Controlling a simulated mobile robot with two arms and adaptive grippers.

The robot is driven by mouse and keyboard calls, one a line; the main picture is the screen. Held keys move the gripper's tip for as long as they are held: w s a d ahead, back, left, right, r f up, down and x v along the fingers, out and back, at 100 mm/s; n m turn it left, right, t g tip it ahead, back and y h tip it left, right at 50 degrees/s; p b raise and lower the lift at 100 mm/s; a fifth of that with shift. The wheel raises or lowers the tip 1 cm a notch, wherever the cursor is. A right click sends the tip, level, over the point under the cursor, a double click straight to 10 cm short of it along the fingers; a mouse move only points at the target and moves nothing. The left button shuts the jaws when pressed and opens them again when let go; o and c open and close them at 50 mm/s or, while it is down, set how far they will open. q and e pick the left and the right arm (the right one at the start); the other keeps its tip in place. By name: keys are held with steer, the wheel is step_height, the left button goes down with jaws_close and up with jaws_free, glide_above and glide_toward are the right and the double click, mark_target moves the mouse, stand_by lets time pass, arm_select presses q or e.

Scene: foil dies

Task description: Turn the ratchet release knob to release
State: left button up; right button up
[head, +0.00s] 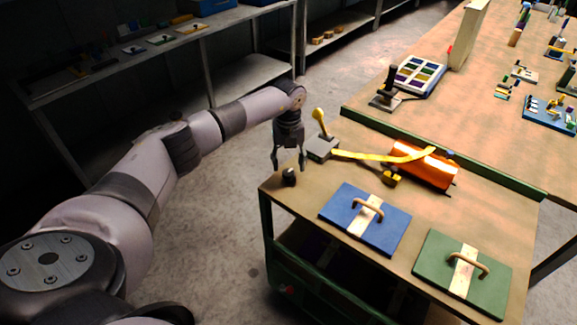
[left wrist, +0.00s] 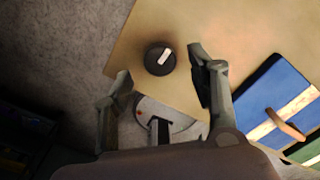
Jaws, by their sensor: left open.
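The ratchet release knob (head: 289,177) is a small black knob near the left corner of the cart top. In the left wrist view the knob (left wrist: 160,59) is round and dark with a white pointer bar, tilted up to the right. My left gripper (head: 288,168) points down above the knob, its fingers apart. In the left wrist view the open left gripper (left wrist: 160,78) has one finger on each side of the knob, and neither visibly touches it. A grey ratchet block (head: 322,148) with a yellow-knobbed lever stands behind, with a yellow strap (head: 370,156) running from it. My right gripper is not in view.
The strap reaches over an orange roll (head: 425,166). A blue board (head: 366,218) and a green board (head: 463,273), each with a handle, lie at the front of the cart. A larger workbench (head: 480,120) with several items stands behind. Shelves (head: 170,45) line the back left.

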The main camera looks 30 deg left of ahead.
mark_target(288, 172)
arm_select(q)
steer(key=shift+f, duration=1.65)
steer(key=c, duration=1.1)
